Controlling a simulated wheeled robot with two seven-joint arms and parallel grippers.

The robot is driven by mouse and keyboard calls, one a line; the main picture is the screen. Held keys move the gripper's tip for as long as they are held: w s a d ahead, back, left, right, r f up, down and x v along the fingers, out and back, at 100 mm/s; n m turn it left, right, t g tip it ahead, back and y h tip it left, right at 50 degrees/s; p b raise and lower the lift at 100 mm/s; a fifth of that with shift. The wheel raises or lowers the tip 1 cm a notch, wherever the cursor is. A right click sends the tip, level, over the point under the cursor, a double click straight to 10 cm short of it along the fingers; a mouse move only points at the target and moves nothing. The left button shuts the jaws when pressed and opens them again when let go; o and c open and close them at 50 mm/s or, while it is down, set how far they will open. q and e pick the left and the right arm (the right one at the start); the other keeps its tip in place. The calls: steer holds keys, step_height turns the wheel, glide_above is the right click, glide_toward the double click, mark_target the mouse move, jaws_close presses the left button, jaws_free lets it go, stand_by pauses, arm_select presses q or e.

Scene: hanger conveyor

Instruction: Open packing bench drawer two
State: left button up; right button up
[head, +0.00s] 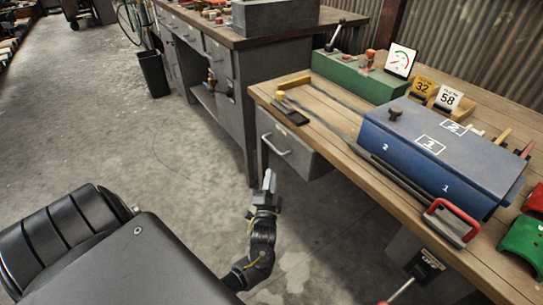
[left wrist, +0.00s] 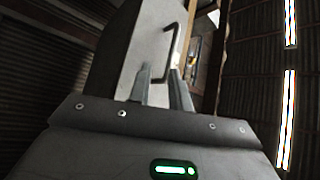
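A grey drawer (head: 297,154) with a bar handle (head: 276,146) sits under the left end of the wooden packing bench (head: 330,133). It looks shut, and I see no number on it. My left gripper (head: 268,180) points up just below and in front of this drawer, apart from the handle in the head view. In the left wrist view, the fingers of my left gripper (left wrist: 162,88) are apart with nothing between them. The dark handle (left wrist: 171,50) on the pale drawer front (left wrist: 135,45) lies just beyond the fingertips. My right gripper is not in view.
A blue box (head: 440,150) with a red-handled tool (head: 452,220) beside it stands on the bench. A green box (head: 358,75) and number cards (head: 448,97) stand behind. Another grey workbench (head: 215,60) stands at the back left. The floor left of the gripper is clear.

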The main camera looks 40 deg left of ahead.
mark_target(272, 146)
arm_select(q)
steer(key=shift+y, duration=0.5)
steer(key=x, duration=0.3)
steer(key=r+x, duration=0.1)
steer(key=x, duration=0.6)
steer(key=shift+s+r+b, duration=0.3)
steer(key=shift+r+b, duration=0.05)
steer(key=shift+b, duration=0.05)
steer(key=shift+w+a+r, duration=0.25)
steer(key=shift+w+a, duration=0.1)
steer(key=shift+w, duration=0.15)
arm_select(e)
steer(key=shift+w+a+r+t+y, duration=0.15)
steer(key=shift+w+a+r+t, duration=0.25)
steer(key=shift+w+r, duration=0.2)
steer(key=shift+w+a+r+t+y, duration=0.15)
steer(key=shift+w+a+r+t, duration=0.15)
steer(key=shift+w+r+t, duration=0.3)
arm_select(q)
steer(key=shift+c, duration=0.4)
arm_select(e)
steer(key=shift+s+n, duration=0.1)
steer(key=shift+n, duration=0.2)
arm_select(q)
jaws_close()
